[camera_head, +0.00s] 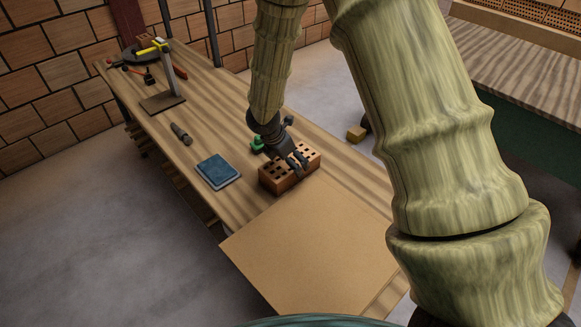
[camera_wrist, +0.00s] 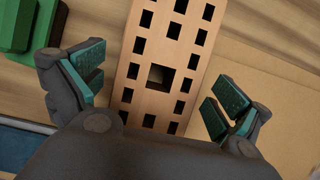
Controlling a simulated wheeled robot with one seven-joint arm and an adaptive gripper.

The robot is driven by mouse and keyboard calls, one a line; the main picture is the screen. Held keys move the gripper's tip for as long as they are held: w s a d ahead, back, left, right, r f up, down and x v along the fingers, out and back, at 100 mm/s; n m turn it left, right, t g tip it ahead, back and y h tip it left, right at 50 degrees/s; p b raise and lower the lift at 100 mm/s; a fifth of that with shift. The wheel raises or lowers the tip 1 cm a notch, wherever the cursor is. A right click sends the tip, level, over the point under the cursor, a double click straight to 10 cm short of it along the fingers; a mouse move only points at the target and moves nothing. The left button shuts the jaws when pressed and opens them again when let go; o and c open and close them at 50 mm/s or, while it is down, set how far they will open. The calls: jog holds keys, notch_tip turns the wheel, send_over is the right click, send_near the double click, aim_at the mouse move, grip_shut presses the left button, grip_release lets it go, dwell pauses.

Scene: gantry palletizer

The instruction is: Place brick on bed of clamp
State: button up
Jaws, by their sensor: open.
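The brick (camera_head: 277,184) is orange-brown with rows of holes and lies on the wooden workbench. In the wrist view the brick (camera_wrist: 160,55) runs up the middle, its holed top facing me. My gripper (camera_head: 295,161) is just over the brick. In the wrist view my gripper's fingers (camera_wrist: 158,92) are spread, one on each side of the brick, with gaps to both sides. Farther along the bench is an upright post on a flat dark base (camera_head: 163,103) with a yellow piece at its top; I cannot tell surely that this is the clamp.
A green object (camera_head: 257,143) lies close behind the brick. A blue book-like item (camera_head: 217,170) and a dark cylinder (camera_head: 181,134) lie to its left. A tan board (camera_head: 310,245) covers the near bench end. A small yellowish block (camera_head: 356,134) is beyond the bench's right edge.

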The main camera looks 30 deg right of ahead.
jog(key=shift+c, duration=0.2)
jog(key=shift+w, duration=0.1)
jog(key=c, duration=2)
jog(key=shift+o, duration=0.2)
jog(key=shift+r, duration=0.1)
jog(key=shift+r, duration=1.4)
jog(key=s+a+r+b, duration=0.2)
jog(key=s+a, duration=0.4)
jog(key=s, duration=0.8)
jog(key=shift+s+a+b, duration=0.3)
jog(key=shift+s+b, duration=0.05)
jog(key=shift+b, duration=0.4)
